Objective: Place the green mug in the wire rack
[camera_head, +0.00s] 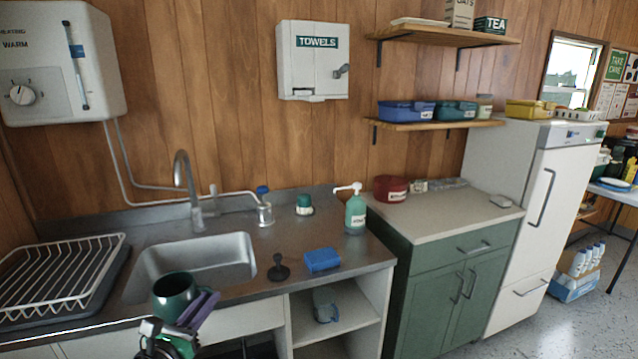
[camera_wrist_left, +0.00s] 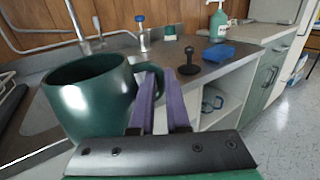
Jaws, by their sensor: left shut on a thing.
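The dark green mug (camera_head: 173,297) is upright and held up in front of the sink's near edge. In the left wrist view the mug (camera_wrist_left: 88,97) fills the left side, its handle at the fingers. My left gripper (camera_head: 197,312) has purple fingers shut on the mug's handle; the fingers also show in the left wrist view (camera_wrist_left: 165,105). The white wire rack (camera_head: 62,268) stands on a dark tray at the left end of the counter, left of the mug. It looks empty. My right gripper is not in view.
The sink basin (camera_head: 195,262) with its tap (camera_head: 188,190) lies behind the mug. A black plunger-like thing (camera_head: 278,268), a blue sponge (camera_head: 322,260), a green pump bottle (camera_head: 355,212) and a blue-capped bottle (camera_head: 265,208) stand on the counter to the right.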

